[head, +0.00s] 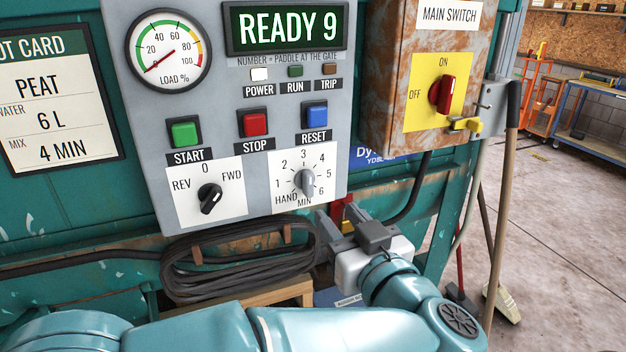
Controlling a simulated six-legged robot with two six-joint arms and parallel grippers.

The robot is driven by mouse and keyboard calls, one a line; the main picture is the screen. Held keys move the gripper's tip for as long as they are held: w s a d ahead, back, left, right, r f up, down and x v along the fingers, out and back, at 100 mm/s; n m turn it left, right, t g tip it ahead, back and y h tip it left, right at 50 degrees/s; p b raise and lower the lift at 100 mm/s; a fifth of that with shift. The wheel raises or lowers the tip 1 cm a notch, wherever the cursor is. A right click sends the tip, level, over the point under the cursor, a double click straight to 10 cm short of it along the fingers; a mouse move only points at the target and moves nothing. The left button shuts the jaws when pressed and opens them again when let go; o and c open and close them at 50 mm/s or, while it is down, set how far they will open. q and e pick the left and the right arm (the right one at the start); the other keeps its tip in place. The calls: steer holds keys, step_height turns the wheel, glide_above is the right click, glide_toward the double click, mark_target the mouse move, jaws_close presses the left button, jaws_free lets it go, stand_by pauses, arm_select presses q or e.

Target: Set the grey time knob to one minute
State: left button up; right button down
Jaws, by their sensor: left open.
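The grey time knob (305,183) sits on a white dial plate (283,178) at the lower right of the grey control panel. The plate is marked HAND, then 1 to 6 MIN. The knob's long grip stands nearly upright in the picture; which end is the pointer is hard to tell. My left gripper (346,224) is open, below and to the right of the knob, apart from it. My right gripper is not in view.
A black REV-0-FWD selector (210,198) sits left of the time knob. START, STOP (254,123) and RESET (315,115) buttons are above. The display (287,28) reads READY 9. A rusty main switch box (415,75) juts out at right. A coiled cable (240,262) hangs below the panel.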

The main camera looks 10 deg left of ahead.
mark_target(310, 181)
arm_select(q)
steer(key=p+x, duration=0.2)
steer(key=x, duration=0.9)
steer(key=shift+c, duration=0.3)
jaws_close()
